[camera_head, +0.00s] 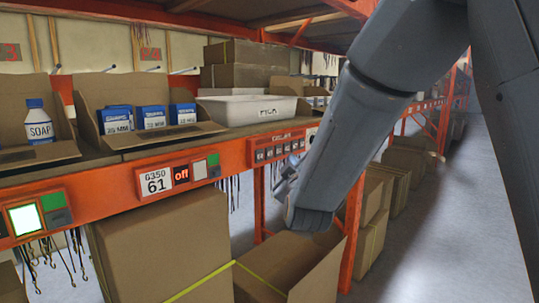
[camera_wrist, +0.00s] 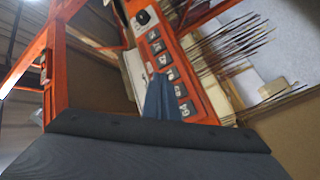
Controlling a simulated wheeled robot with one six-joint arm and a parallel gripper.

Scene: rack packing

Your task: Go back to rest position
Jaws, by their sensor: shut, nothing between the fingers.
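My gripper (camera_wrist: 158,82) shows in the wrist view as narrow blue-grey fingers shut together with nothing between them. They appear in front of the orange shelf beam (camera_wrist: 178,75). In the head view my arm reaches down from the upper right. My gripper (camera_head: 284,184) is mostly hidden behind the wrist there, beside the shelf edge and above an open cardboard box (camera_head: 300,262).
The orange rack shelf (camera_head: 105,205) holds a soap bottle (camera_head: 38,122), several blue boxes (camera_head: 151,117) in open cartons and a white tray (camera_head: 250,108). A large closed carton (camera_head: 165,245) stands below. Clear aisle floor (camera_head: 440,240) lies to the right.

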